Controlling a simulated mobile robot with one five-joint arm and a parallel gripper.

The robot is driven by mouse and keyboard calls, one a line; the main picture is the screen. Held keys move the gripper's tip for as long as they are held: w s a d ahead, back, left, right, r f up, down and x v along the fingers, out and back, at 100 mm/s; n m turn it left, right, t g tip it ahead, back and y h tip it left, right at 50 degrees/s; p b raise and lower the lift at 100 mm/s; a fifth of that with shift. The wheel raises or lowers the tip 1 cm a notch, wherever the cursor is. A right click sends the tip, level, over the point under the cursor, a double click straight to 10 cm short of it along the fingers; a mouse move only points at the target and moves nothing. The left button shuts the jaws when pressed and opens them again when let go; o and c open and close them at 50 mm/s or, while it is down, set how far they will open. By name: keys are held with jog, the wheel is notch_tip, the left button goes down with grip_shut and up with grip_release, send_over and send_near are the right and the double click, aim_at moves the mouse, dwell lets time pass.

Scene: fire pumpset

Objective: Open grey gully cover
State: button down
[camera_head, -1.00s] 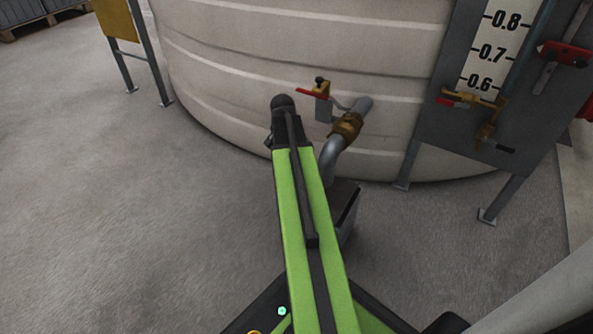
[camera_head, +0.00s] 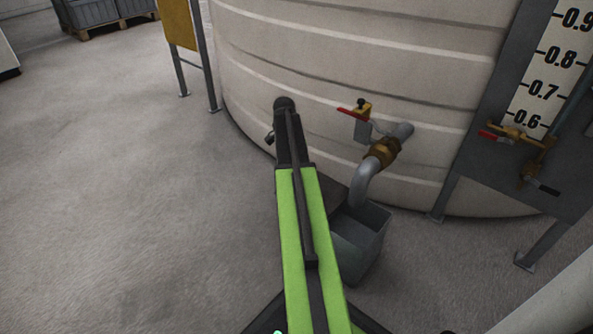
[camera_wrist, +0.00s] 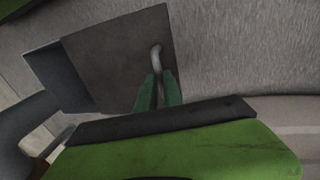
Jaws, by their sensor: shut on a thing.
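The grey gully cover (camera_wrist: 115,55) is a flat dark grey panel in the wrist view, with a pale bar handle (camera_wrist: 156,58) near one edge. My gripper (camera_wrist: 157,84) has its green fingers shut on that handle. The open grey gully box (camera_head: 362,256) stands under the bent pipe in the head view. A dark panel, which looks like the cover (camera_head: 333,191), shows at its back left, partly behind my arm. Part of the box's opening is uncovered. My gripper is hidden behind my green arm in the head view.
A bent grey pipe (camera_head: 367,182) with a brass fitting and a red-handled valve (camera_head: 358,111) comes from the large cream tank (camera_head: 340,50) above the gully. A gauge panel (camera_head: 510,150) on legs stands at the right. The floor at the left is clear.

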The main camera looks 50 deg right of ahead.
jog(key=shift+s, duration=0.1)
jog(key=c, duration=1.5)
grip_release()
jog(key=shift+d, duration=0.1)
jog(key=w+r+p, duration=0.3)
jog(key=r+p, duration=1.4)
jog(key=shift+w, duration=0.15)
